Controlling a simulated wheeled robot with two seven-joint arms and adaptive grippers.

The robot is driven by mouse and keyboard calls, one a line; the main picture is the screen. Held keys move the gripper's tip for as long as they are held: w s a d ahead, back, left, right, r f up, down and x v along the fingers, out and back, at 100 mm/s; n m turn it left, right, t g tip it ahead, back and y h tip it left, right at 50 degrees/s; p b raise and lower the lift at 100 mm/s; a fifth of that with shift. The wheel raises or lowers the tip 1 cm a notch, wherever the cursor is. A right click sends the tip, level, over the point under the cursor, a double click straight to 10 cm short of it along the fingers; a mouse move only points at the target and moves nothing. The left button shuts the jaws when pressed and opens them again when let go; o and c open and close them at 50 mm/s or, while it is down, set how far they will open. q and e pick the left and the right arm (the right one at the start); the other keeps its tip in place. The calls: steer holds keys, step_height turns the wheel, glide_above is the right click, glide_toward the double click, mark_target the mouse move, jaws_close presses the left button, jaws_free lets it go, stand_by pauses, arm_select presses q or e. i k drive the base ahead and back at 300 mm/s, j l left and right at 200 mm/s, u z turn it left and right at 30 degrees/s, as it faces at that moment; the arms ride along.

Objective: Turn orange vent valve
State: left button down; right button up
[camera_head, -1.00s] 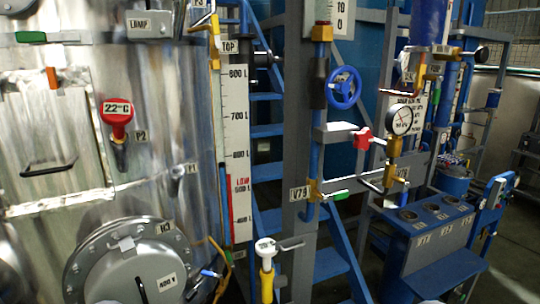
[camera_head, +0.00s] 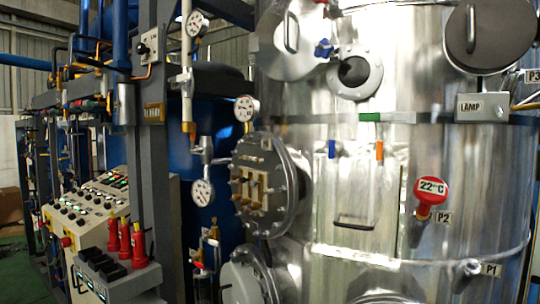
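A small orange handle (camera_head: 379,150) stands upright on the front of the shiny steel vessel (camera_head: 400,190), just below a green handle (camera_head: 370,117). A similar blue handle (camera_head: 331,149) is to its left. No label naming a vent valve is readable beside the orange handle, so I cannot tell if it is the orange vent valve. Neither of my grippers is in view, and nothing touches the handles.
Dial gauges (camera_head: 202,192) stand nearby.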

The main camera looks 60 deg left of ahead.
mark_target(192, 135)
steer(key=u, duration=2.5)
